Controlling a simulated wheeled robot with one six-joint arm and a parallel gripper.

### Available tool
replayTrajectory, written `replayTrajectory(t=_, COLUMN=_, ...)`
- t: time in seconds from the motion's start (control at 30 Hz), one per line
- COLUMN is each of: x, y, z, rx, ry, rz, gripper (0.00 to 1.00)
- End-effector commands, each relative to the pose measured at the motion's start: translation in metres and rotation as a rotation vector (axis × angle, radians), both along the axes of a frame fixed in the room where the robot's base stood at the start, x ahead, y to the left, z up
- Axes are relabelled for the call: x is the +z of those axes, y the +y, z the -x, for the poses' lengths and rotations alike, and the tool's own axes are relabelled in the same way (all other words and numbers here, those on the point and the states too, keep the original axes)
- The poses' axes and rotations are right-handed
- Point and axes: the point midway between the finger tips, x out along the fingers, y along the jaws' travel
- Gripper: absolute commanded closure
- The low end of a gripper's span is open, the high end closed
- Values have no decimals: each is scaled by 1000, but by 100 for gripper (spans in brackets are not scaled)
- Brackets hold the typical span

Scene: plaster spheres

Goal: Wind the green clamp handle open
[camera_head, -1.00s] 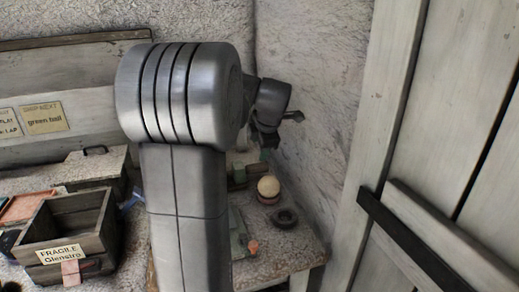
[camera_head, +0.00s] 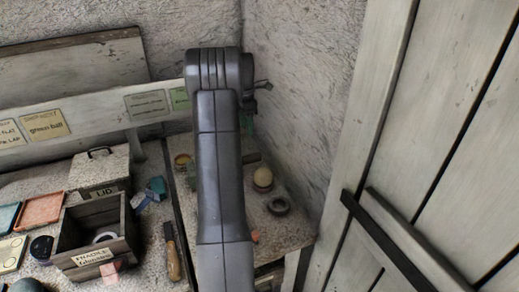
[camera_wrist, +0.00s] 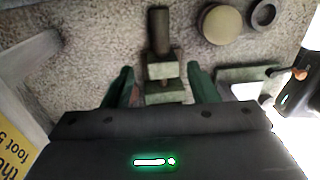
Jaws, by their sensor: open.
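In the wrist view a grey-green stepped block (camera_wrist: 165,70) with a dark cylindrical piece (camera_wrist: 158,30) at its far end lies between my fingers. It looks like the clamp, but I cannot tell which part is its handle. My gripper (camera_wrist: 160,82) is open, one green finger on each side of the block; I cannot tell whether they touch it. In the head view a small part of a green block (camera_head: 251,157) shows beside my arm. My arm hides most of that spot, and only a bit of a green finger shows there.
The rough wall is close behind; a wooden crate (camera_head: 125,232) stands left.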

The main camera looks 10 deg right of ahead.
Motion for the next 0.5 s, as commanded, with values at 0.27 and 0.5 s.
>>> replayTrajectory(t=0.27, x=-21, y=4, z=1, rx=4, ry=16, rz=6, gripper=47)
replayTrajectory(t=0.5, x=-71, y=2, z=6, rx=3, ry=16, rz=5, gripper=47)
